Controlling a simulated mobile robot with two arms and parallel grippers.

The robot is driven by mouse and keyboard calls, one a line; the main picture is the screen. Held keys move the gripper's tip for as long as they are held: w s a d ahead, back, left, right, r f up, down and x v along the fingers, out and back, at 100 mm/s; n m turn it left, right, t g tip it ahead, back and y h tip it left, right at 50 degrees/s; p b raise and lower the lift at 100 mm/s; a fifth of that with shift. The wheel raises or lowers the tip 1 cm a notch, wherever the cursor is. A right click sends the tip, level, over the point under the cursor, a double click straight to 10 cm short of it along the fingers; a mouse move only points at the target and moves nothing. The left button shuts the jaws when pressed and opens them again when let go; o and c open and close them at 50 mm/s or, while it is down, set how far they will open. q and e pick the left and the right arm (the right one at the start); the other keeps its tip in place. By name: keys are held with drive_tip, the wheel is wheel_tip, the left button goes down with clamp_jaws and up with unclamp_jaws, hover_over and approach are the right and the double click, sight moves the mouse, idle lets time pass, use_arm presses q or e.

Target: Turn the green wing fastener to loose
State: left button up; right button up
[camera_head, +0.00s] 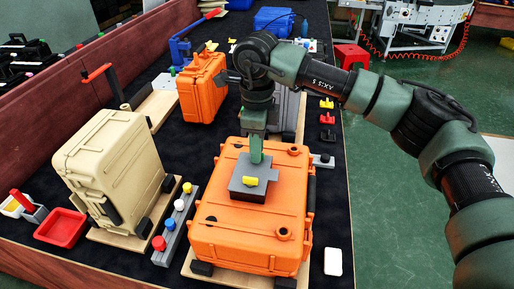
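A grey block (241,188) sits on top of an orange case (235,233). A yellow wing piece (250,181) is on the block's front part. A narrow green upright piece (256,151) stands at the block's back part, directly below my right gripper (256,138); it appears to be the green wing fastener. My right arm reaches in from the right and points down over it. The fingertips are small and blend with the green piece, so I cannot tell whether they grip it. My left gripper is not in view.
A tan case (110,165) stands at left, with a grey strip of coloured knobs (178,226) beside it. Another orange case (203,88) stands behind. A red tray (61,229) lies far left. Small wing-shaped pieces (327,119) line the table's right side.

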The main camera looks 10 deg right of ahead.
idle(0.3)
wheel_tip(320, 180, up, 8)
drive_tip(key=shift+f+b, duration=0.1)
drive_tip(key=shift+b, duration=0.4)
drive_tip(key=shift+f, duration=0.1)
